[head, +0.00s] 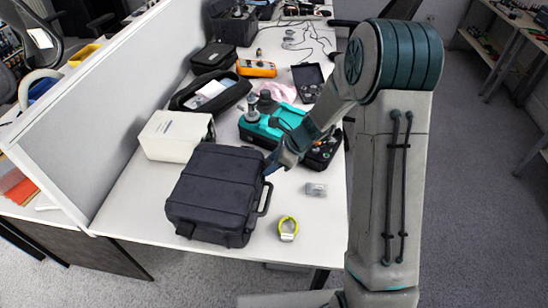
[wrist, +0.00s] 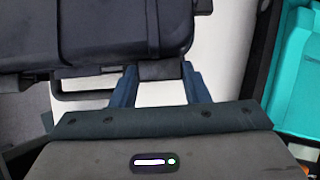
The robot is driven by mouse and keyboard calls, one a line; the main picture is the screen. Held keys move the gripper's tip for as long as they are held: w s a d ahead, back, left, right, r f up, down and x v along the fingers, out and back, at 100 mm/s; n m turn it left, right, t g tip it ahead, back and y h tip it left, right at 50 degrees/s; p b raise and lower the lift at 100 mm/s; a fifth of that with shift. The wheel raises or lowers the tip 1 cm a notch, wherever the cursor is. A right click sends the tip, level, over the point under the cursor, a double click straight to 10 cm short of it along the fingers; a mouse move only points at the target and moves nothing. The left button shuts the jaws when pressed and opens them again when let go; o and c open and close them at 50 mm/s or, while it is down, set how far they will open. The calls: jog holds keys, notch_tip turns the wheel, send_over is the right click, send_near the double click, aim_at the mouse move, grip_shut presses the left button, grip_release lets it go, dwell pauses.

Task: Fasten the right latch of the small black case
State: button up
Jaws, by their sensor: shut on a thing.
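The small black case (head: 212,190) lies shut on the white table in the head view, its handle (head: 265,198) on its right side. In the wrist view the case (wrist: 110,30) fills the upper left, and its handle (wrist: 85,92) shows left of my fingers. My gripper (head: 272,168) reaches the case's right side, just beyond the handle. In the wrist view the fingers of my gripper (wrist: 160,74) stand on either side of a dark latch piece (wrist: 160,69) at the case's edge, shut on it. Whether the latch is fastened cannot be told.
A white box (head: 175,135) stands behind the case. A teal and black open case (head: 270,128) with parts lies close beyond my gripper. A yellow-green ring (head: 288,229) and a small grey item (head: 316,189) lie to the right. A partition (head: 100,130) borders the left.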

dwell(0.4)
jog(key=o, duration=0.7)
jog(key=v, duration=1.3)
jog(key=shift+r, duration=0.4)
jog(key=shift+s+d, duration=0.1)
